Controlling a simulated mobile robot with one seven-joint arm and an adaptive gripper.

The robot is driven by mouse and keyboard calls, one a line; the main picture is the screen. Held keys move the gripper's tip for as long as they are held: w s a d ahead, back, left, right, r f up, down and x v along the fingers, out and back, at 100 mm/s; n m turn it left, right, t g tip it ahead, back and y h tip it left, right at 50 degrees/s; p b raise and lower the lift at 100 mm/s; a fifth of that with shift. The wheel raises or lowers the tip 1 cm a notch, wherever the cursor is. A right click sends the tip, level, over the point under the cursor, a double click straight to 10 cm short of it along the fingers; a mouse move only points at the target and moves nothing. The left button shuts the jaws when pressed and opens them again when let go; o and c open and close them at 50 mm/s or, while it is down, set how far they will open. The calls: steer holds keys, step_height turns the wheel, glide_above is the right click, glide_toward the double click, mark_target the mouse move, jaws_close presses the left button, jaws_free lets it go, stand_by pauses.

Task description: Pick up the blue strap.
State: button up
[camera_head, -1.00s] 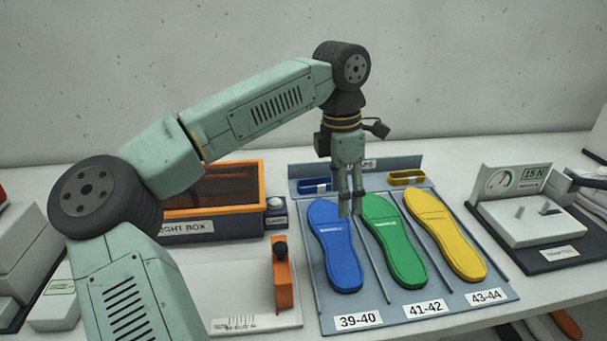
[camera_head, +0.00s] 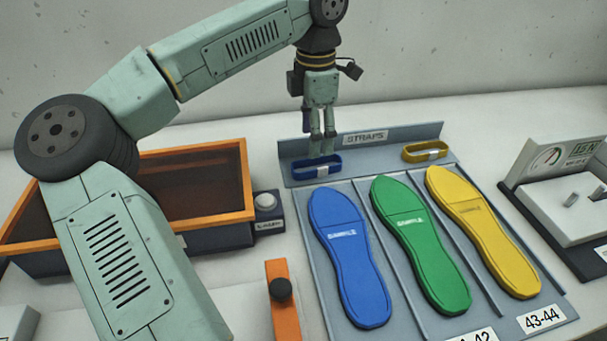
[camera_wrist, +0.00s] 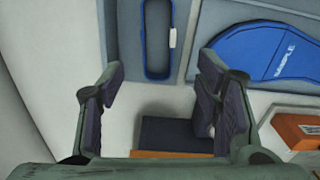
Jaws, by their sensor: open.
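The blue strap (camera_head: 318,166) lies as a flat closed loop with a small white label at the left end of the grey straps shelf (camera_head: 381,160). In the wrist view, the blue strap (camera_wrist: 157,40) shows at the top centre, ahead of the fingers. My gripper (camera_head: 323,150) points down over the strap in the head view, its fingertips appearing close to it; the exact height gap is hard to judge. In the wrist view, my gripper (camera_wrist: 160,90) is open, with nothing between its fingers.
A yellow strap (camera_head: 425,151) lies at the shelf's right end. Blue (camera_head: 350,260), green (camera_head: 420,245) and yellow (camera_head: 485,235) insoles lie in front. An orange-rimmed box (camera_head: 248,180) stands left, beside a small button unit (camera_head: 266,208). A gauge device (camera_head: 560,185) stands right.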

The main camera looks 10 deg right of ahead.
mark_target(313, 160)
step_height(313, 160, down, 7)
steer(key=b, duration=0.5)
steer(key=shift+w+f, duration=0.15)
steer(key=shift+c, duration=0.5)
steer(key=c, duration=1.1)
steer(key=shift+r, duration=0.2)
steer(key=shift+c, duration=0.2)
steer(key=shift+r+p, duration=0.6)
steer(key=shift+p, duration=0.15)
step_height(313, 160, up, 2)
steer(key=shift+r+p, duration=0.15)
steer(key=shift+p, duration=0.8)
steer(key=s+d, duration=0.3)
steer(key=d, duration=0.1)
steer(key=s+d+r, duration=0.1)
steer(key=s+d, duration=0.6)
steer(key=d, duration=0.1)
steer(key=shift+s+d+r, duration=0.1)
steer(key=shift+s+r, duration=0.05)
steer(key=shift+s, duration=0.05)
